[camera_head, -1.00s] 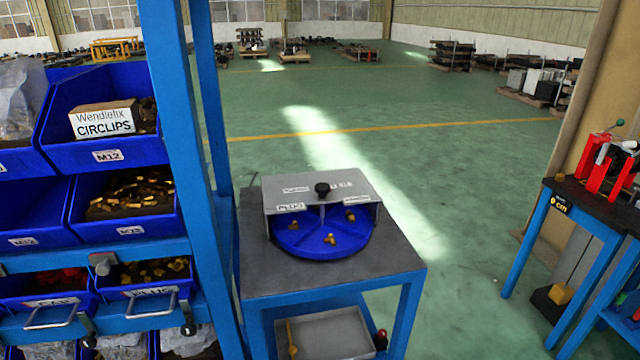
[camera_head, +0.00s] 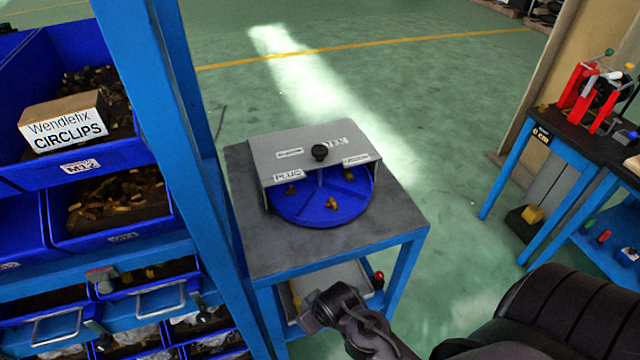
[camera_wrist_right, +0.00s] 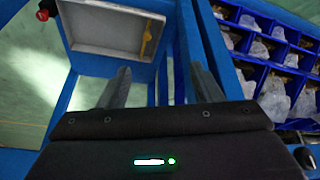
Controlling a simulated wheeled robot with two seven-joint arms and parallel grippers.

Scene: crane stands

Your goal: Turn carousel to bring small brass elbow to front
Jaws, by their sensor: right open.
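The carousel's blue disc (camera_head: 312,213) sits on a small blue-legged table (camera_head: 388,222), partly under a grey cover (camera_head: 268,152). A black knob (camera_head: 319,152) stands at the cover. A small brass piece (camera_head: 331,203) lies on the open front of the disc. Another brass piece (camera_head: 291,189) lies at the left, near the cover's edge. I cannot tell for sure which is the small elbow. The disc under the cover is hidden. My right gripper (camera_head: 318,306) is in front of the table, below its top and apart from the carousel. In the right wrist view its jaws (camera_wrist_right: 160,88) are open and empty.
A blue rack with bins (camera_head: 105,165) stands close on the left, its post (camera_head: 160,130) beside the table. A grey tray (camera_wrist_right: 108,30) is on the table's lower shelf, with a red knob (camera_wrist_right: 46,8) near it. A workbench (camera_head: 585,150) stands at right. Floor between is clear.

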